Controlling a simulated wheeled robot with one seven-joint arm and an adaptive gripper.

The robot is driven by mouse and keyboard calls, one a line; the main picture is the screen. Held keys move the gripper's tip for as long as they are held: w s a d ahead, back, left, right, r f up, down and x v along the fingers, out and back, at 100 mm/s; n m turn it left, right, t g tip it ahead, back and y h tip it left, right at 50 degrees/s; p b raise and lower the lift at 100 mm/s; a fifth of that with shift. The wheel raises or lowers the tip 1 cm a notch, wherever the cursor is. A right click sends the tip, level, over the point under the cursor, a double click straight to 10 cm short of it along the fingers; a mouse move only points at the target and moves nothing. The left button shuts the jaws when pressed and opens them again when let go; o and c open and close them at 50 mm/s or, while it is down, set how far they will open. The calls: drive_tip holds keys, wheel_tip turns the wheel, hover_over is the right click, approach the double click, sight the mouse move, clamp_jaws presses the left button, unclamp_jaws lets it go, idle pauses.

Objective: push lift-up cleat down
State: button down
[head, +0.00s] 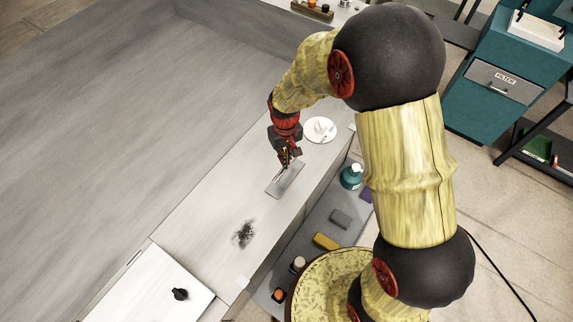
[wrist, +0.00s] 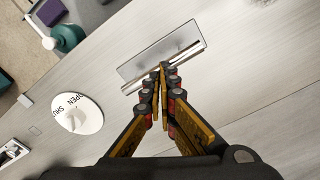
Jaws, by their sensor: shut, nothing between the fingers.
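The lift-up cleat appears as a flat grey metal plate (head: 287,180) set in the pale deck. In the wrist view the plate (wrist: 150,58) is a rectangle with a dark slot and a light bar along its near side. I cannot tell how far the bar stands up. My gripper (head: 287,163) is shut and empty, pointing down at the plate's far end. In the wrist view its fingertips (wrist: 161,68) overlap the near edge and hide part of the slot and bar. Whether they touch is unclear.
A white round OPEN/SHUT dial (head: 320,130) lies beside the plate. A teal bottle (head: 351,176) and sponges (head: 327,241) are on a lower ledge to the right. A dark smudge (head: 243,233) and a white panel with a black knob (head: 180,294) are nearer. The left deck is clear.

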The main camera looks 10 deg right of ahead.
drive_tip(key=shift+f+b, duration=1.3)
drive_tip(key=shift+f, duration=0.9)
drive_tip(key=shift+f+b, duration=0.35)
drive_tip(key=shift+b, duration=0.1)
drive_tip(key=shift+r, duration=0.1)
drive_tip(key=shift+r+p, duration=2.65)
drive_tip(key=shift+r, duration=1.85)
drive_tip(key=shift+f, duration=0.1)
